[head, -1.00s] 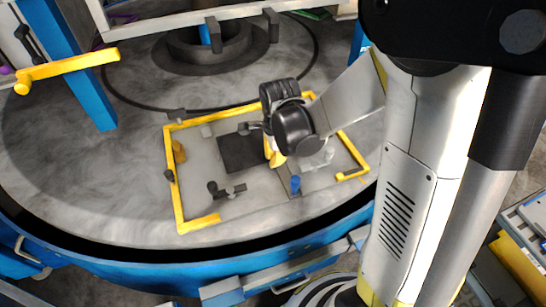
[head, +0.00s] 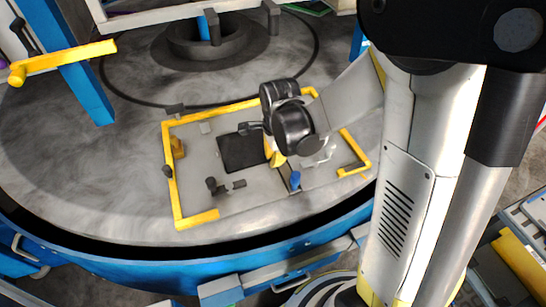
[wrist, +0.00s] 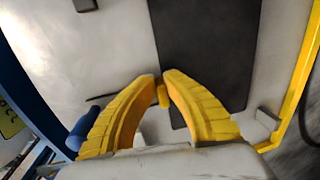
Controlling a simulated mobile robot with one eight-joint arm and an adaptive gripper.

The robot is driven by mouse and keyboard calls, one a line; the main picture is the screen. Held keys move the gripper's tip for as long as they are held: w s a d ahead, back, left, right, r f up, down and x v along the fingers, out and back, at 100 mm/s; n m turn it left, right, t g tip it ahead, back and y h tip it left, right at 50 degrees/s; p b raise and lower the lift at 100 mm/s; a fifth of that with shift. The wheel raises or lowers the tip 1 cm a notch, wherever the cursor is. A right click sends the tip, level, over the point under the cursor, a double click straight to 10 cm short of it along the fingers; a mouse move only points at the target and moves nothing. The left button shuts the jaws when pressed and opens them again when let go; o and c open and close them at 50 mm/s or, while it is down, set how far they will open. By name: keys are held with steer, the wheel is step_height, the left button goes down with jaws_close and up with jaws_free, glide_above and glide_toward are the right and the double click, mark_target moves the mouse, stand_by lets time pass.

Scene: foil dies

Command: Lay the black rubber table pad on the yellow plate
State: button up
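A black rubber pad (head: 243,152) lies flat on a grey board (head: 215,190) edged with yellow bars. A dark flat sheet, apparently this pad (wrist: 205,45), fills the upper middle of the wrist view. My gripper (head: 274,160) is low over the board, just right of the pad in the head view; my wrist partly hides it. In the wrist view the yellow fingers (wrist: 163,82) nearly meet at the tips, by the sheet's lower left edge. I see nothing held. A yellow flat panel (head: 521,262) shows at the lower right; I cannot tell whether it is the plate.
A blue peg (head: 295,180) stands right of my gripper. A dark handled piece (head: 225,187) lies in front of the pad, and a yellow-brown block (head: 178,148) stands at the left. The round grey table has a blue rim (head: 180,267).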

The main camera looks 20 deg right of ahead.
steer(key=o, duration=0.4)
step_height(320, 180, up, 12)
steer(key=s, duration=0.2)
steer(key=s+n+t+b, duration=0.1)
steer(key=s+n, duration=0.2)
steer(key=n, duration=0.3)
steer(key=s+n+t+b, duration=0.2)
steer(key=s+n, duration=0.2)
steer(key=n, duration=0.2)
steer(key=s+n+t+b, duration=0.2)
steer(key=s+n, duration=0.1)
steer(key=n, duration=0.3)
steer(key=shift+s+f, duration=0.2)
steer(key=shift+s, duration=0.15)
